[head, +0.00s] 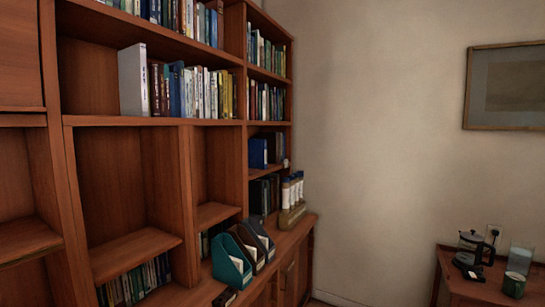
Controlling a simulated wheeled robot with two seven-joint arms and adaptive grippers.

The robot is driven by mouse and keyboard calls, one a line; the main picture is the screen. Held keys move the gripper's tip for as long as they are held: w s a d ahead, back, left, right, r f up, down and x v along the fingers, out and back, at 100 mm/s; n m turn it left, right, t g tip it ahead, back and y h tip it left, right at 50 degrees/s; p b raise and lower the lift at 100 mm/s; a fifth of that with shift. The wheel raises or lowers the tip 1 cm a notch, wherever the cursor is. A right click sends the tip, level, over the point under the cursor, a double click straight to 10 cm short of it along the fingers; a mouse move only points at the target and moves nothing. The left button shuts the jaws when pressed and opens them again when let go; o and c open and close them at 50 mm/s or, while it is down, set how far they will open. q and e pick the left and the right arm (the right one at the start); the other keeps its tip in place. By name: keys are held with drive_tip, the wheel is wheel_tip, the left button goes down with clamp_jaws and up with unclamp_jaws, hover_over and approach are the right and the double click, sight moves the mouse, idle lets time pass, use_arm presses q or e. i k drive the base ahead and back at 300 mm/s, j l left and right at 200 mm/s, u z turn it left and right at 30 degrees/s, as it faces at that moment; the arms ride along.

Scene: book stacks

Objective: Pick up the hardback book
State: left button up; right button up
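Many upright books fill the wooden bookcase in the head view, and I cannot tell which one is the hardback book. A large white book (132,80) stands at the left end of a row on the upper shelf, taller than its neighbours. A row of mixed books (205,93) stands to its right. More books (136,283) stand on the low shelf at the bottom left. Dark blue volumes (258,152) stand in the right-hand section. Neither of my grippers is in view.
The wooden bookcase (155,120) fills the left side. Its ledge holds a teal magazine file (229,263), darker files and several white cylinders (292,190).

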sight(257, 148)
drive_tip(key=i+l, duration=0.25)
drive_tip(key=l, duration=0.15)
drive_tip(key=i+l+u, duration=0.1)
drive_tip(key=i+l, duration=0.15)
drive_tip(key=l, duration=0.15)
drive_tip(key=i+l, duration=0.25)
drive_tip(key=l, duration=0.15)
drive_tip(key=i+l+u, duration=0.1)
drive_tip(key=i+l, duration=0.15)
drive_tip(key=l, duration=0.15)
drive_tip(key=i+l, duration=0.2)
drive_tip(key=l, duration=0.25)
